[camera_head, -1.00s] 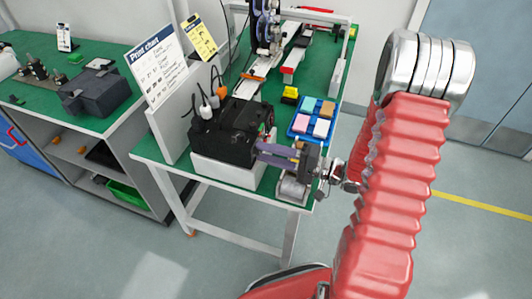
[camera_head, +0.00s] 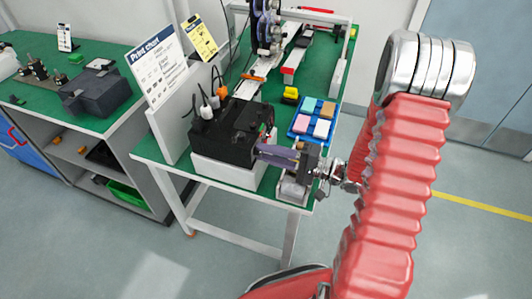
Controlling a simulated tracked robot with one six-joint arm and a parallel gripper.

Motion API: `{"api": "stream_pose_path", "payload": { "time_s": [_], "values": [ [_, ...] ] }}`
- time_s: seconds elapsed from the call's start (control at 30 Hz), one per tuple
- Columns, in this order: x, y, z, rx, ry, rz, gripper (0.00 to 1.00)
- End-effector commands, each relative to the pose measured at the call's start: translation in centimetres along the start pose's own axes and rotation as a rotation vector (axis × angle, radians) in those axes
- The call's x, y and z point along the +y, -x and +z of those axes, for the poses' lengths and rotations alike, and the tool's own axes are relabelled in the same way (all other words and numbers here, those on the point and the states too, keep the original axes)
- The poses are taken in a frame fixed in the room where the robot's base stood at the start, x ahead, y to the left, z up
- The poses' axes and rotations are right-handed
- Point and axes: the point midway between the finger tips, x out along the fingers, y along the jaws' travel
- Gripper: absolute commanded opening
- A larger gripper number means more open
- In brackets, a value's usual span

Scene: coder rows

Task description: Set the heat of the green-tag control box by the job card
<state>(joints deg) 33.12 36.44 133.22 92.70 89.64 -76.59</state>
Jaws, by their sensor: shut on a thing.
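A black control box (camera_head: 222,138) sits on a white base (camera_head: 217,174) near the front edge of the green bench. Small green and red marks show at its right end (camera_head: 263,130); I cannot tell if the green one is the tag. My gripper (camera_head: 262,155) reaches in from the right, its purple-grey fingers against the box's right face. It is shut on a control there, which the fingers hide, so its setting cannot be read. A yellow card (camera_head: 199,38) and a white "Print chart" board (camera_head: 157,72) stand behind the box; their small text is unreadable.
A blue tray (camera_head: 303,138) with several coloured blocks lies behind my gripper. A yellow-and-black item (camera_head: 290,95) stands beyond it. Cables with orange and white plugs (camera_head: 207,105) rise from the box top. A second bench (camera_head: 40,100) stands left.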

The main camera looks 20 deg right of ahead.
Motion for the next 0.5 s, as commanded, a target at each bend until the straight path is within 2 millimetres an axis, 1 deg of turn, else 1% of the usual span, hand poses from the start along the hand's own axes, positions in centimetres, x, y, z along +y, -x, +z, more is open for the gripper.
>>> {"api": "stream_pose_path", "payload": {
  "time_s": [0.03, 0.27, 0.5],
  "values": [
    [0.29, 0.11, 0.04, 0.002, -0.022, 0.007, 0.00],
    [0.35, 0.15, 0.00, 0.004, -0.162, 0.008, 0.00],
    [0.38, 0.17, -0.02, 0.006, -0.372, 0.008, 0.00]
  ]
}}
